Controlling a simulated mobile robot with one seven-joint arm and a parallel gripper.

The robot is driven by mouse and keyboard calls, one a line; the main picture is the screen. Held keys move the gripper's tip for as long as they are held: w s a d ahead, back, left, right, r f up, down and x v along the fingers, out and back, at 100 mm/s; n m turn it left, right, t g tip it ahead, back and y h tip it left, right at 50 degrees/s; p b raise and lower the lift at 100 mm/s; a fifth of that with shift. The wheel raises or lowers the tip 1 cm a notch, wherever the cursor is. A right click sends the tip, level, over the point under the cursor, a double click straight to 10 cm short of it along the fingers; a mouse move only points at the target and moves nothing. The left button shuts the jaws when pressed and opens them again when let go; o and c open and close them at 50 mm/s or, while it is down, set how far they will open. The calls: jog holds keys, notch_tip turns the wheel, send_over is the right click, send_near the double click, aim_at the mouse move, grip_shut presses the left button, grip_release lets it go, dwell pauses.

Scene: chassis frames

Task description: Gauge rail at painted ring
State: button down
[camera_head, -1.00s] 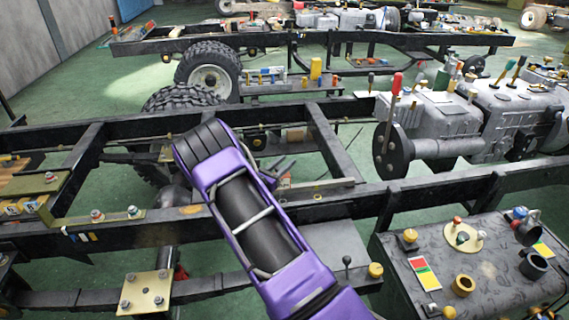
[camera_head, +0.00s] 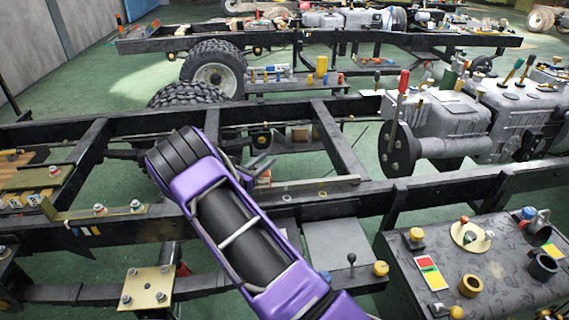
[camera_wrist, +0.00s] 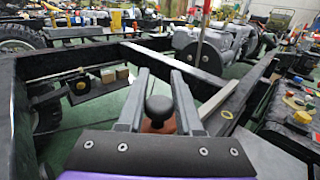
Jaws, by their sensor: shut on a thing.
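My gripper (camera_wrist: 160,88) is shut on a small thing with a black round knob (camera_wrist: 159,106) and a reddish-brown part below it. Its lower end is hidden by the gripper body. In the head view, my gripper (camera_head: 259,166) hangs over the chassis bay, and my purple wrist covers much of it. The near black rail (camera_head: 345,203) runs across the picture and also shows right of the fingers in the wrist view (camera_wrist: 246,96). A small yellow ring (camera_head: 322,196) lies on this rail, right of my gripper. It also shows in the wrist view (camera_wrist: 227,115).
A grey bench (camera_head: 405,270) with a red-yellow card (camera_head: 431,273), cups and knobs stands at the right front. A grey gearbox (camera_head: 440,125) with a red-handled lever stands behind the rail. Crossmembers (camera_head: 338,145) bound the open bay. A yellow bolted plate (camera_head: 146,288) is at front left.

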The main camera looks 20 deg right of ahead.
jog(key=a, duration=0.3)
jog(key=shift+w+a+b, duration=0.3)
jog(key=shift+w, duration=0.05)
jog(key=c, duration=0.6)
grip_release()
jog(key=p+v, duration=0.1)
jog(key=v, duration=1.6)
jog(key=shift+a, duration=0.2)
jog(key=shift+s, duration=0.1)
